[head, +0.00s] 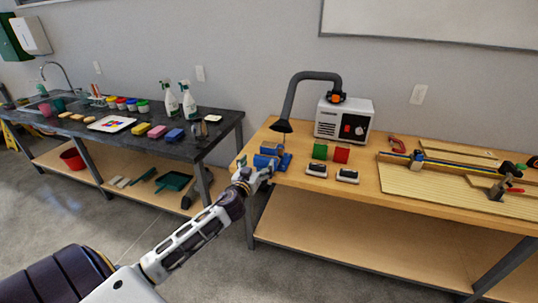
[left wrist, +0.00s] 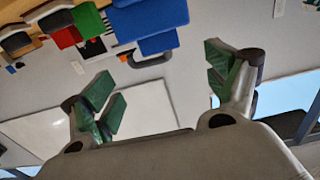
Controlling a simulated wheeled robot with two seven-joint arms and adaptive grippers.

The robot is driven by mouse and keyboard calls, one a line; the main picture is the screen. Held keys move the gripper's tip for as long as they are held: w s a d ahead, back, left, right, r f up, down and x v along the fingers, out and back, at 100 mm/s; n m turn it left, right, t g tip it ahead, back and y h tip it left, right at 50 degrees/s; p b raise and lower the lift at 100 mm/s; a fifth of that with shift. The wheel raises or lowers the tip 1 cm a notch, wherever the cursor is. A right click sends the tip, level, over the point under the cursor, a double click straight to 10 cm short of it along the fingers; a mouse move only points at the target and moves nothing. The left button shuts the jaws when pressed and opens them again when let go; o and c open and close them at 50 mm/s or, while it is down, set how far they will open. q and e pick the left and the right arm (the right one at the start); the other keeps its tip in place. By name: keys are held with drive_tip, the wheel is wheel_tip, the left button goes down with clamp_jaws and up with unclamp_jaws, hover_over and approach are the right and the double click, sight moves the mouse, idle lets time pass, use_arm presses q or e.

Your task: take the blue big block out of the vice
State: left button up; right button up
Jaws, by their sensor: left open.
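The blue vice (head: 285,162) stands at the left end of the wooden bench. A blue block shape (head: 270,149) shows at its top; the same blue makes block and vice hard to tell apart. My left gripper (head: 257,168) is at the bench's left edge, just in front of the vice and partly covering it. In the left wrist view, my left gripper (left wrist: 165,90) has its green fingers wide apart with nothing between them. Blue parts of the vice and block (left wrist: 150,22) show beyond the fingers, near the top edge. My right gripper is not in view.
A green block (head: 320,152) and a red block (head: 341,155) stand right of the vice, behind two erasers (head: 347,175). A dark sink counter (head: 215,130) is to the left.

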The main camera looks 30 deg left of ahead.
sight(267, 148)
use_arm(q)
drive_tip(key=shift+x, duration=3.45)
drive_tip(key=shift+w+a, duration=0.1)
drive_tip(key=shift+p+x, duration=0.3)
drive_tip(key=shift+x, duration=2.15)
drive_tip(key=shift+f, duration=0.1)
drive_tip(key=shift+c, duration=0.3)
drive_tip(key=c, duration=1.2)
